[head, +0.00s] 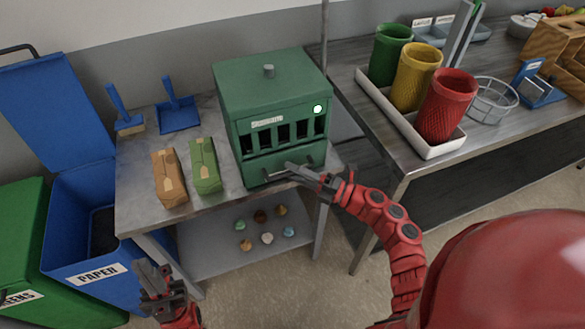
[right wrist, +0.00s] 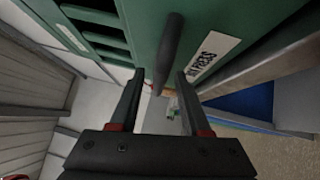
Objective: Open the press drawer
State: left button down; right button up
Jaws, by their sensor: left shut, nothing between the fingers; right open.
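The green press (head: 270,85) stands on the metal table, with a row of dark slots in its front. Its drawer (head: 259,168) is the low front panel and looks closed. The dark bar handle (right wrist: 170,45) of the drawer shows in the right wrist view. My right gripper (head: 290,168) is open in front of the drawer. In the right wrist view its fingers (right wrist: 160,75) lie on either side of the handle; I cannot tell whether they touch it. My left gripper (head: 152,268) is shut and empty, low at the left in front of the table.
Brown (head: 169,178) and green (head: 204,166) packages lie left of the press. Blue dustpan (head: 179,115) and brush (head: 127,122) are behind them. Several small round items lie on the lower shelf (head: 215,252). A blue bin (head: 75,245) stands left; a second table (head: 390,155) stands right.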

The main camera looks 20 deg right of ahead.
jog(key=shift+w+a, duration=0.2)
jog(key=shift+a, duration=0.05)
grip_shut()
dwell(1.4)
